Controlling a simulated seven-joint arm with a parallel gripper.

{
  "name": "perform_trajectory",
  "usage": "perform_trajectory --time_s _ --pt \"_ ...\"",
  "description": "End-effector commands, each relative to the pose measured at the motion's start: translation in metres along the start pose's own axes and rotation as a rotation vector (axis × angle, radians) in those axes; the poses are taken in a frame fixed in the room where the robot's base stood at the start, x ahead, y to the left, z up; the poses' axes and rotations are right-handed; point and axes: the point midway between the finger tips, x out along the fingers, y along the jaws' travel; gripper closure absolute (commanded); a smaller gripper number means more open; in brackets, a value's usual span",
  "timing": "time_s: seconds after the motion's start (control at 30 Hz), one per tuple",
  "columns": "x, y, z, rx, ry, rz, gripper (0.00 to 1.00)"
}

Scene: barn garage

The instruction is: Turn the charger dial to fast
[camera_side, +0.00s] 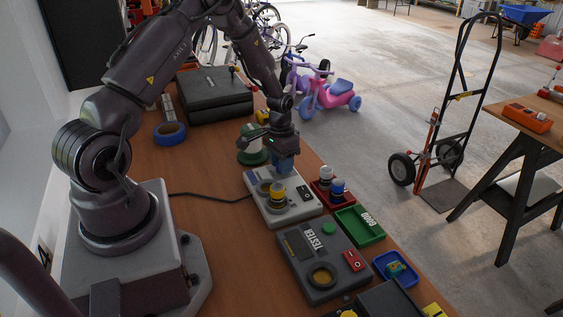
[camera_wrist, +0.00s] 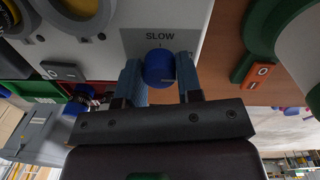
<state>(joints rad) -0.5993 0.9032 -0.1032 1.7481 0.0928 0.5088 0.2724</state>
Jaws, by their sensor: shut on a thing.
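The charger (camera_side: 288,215) is a pale grey box on the bench, with round sockets and a yellow-and-black battery (camera_side: 277,194) standing in one. My gripper (camera_side: 285,166) points down at its far end. In the wrist view my gripper (camera_wrist: 158,76) has its blue fingers shut on the blue dial (camera_wrist: 158,66), one finger on each side. The word SLOW is printed on a grey plate (camera_wrist: 131,42) beside the dial. No other setting word shows, and the dial's pointer direction cannot be told. In the side view the fingers hide the dial.
A green-and-white round object (camera_side: 251,146) stands close behind my gripper. A red tray (camera_side: 321,194) with batteries and a green GOOD tray (camera_side: 361,227) lie to the charger's right. The dark TESTER box (camera_side: 318,262) is in front. A cable (camera_side: 210,198) runs left from the charger.

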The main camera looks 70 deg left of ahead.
Motion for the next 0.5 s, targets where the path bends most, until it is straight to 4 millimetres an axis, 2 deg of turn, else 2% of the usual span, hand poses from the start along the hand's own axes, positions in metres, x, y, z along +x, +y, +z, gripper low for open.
perform_trajectory --time_s 0.17,0.2,0.3,0.5 --pt "-0.001 -0.0003 -0.0007 0.003 0.002 -0.001 0.91" --pt "-0.001 -0.0002 -0.0007 0.003 0.002 -0.001 0.65" --pt "-0.0009 -0.0002 -0.0006 0.002 0.002 -0.001 0.42" --pt "-0.0004 -0.0001 -0.0004 0.001 0.001 -0.001 0.42"
